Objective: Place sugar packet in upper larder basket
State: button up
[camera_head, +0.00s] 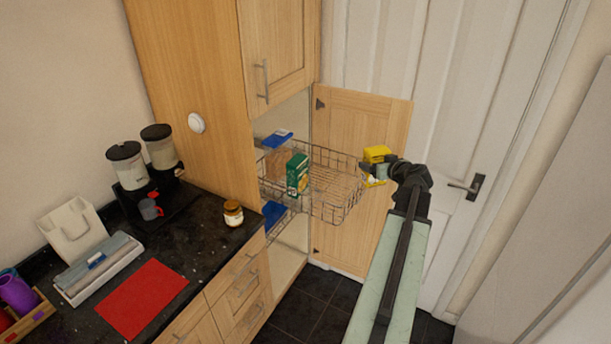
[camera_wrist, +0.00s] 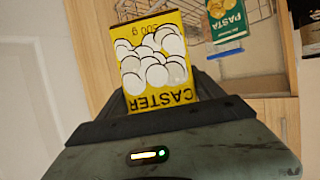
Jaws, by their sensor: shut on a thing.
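The sugar packet is a yellow box (camera_head: 376,154) marked "CASTER" and "500 g". My gripper (camera_head: 388,167) is shut on it and holds it just right of the upper larder basket. In the wrist view the packet (camera_wrist: 152,62) stands between the jaws of my gripper (camera_wrist: 160,112), its print upside down. The upper larder basket (camera_head: 337,213) is a wire basket pulled out of the tall wooden cupboard. It holds a green pasta box (camera_head: 298,174) and other packets at its left end, and its right part is empty. The pasta box (camera_wrist: 226,22) also shows in the wrist view.
The open cupboard door (camera_head: 387,112) stands behind the basket. A lower basket (camera_head: 277,215) is inside the cupboard. The dark worktop (camera_head: 205,235) at left carries a jar (camera_head: 233,213), a red mat (camera_head: 142,292) and two dispensers.

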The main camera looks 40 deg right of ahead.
aim_at(323, 182)
jog(key=i, duration=0.85)
